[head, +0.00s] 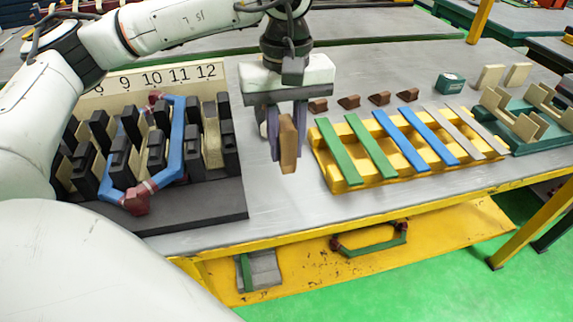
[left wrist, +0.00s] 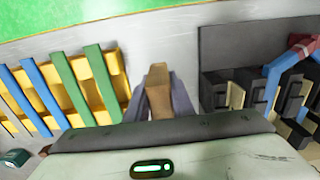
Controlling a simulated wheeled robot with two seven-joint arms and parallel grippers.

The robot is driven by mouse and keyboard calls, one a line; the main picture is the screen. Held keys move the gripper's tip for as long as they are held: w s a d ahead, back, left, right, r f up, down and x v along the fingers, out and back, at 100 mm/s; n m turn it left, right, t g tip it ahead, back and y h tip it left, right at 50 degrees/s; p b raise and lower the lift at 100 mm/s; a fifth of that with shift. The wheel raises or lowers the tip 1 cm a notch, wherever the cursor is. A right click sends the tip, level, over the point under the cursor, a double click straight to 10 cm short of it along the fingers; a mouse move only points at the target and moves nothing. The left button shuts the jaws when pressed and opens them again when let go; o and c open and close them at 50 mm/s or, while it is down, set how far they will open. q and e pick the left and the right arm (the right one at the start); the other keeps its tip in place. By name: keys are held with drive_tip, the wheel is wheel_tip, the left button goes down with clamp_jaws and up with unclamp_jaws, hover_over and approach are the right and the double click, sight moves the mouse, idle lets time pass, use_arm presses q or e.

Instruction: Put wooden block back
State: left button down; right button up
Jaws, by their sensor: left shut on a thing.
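My left gripper (head: 280,138) is shut on a brown wooden block (head: 288,146). It holds the block upright above the grey table, between the black slotted fixture and the yellow rack. In the left wrist view the block (left wrist: 158,95) stands between the fingers (left wrist: 163,97). Several dark brown wooden blocks (head: 349,102) lie in a row on the table behind the yellow rack, to the right of the gripper. My right gripper does not show.
The yellow rack (head: 345,186) carries green, blue and grey strips. Green stands with tan holders (head: 520,125) are at right. Bare table (head: 263,208) lies below the gripper.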

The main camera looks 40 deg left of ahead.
sight(287, 163)
use_arm(q)
drive_tip(key=shift+f, duration=0.7)
wheel_tip(287, 163, down, 2)
drive_tip(key=shift+f, duration=0.55)
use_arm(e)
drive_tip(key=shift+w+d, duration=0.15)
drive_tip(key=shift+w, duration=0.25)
use_arm(q)
drive_tip(key=shift+f, duration=0.25)
drive_tip(key=c, duration=1.5)
unclamp_jaws()
drive_tip(key=shift+r, duration=0.1)
drive_tip(key=shift+c, duration=0.2)
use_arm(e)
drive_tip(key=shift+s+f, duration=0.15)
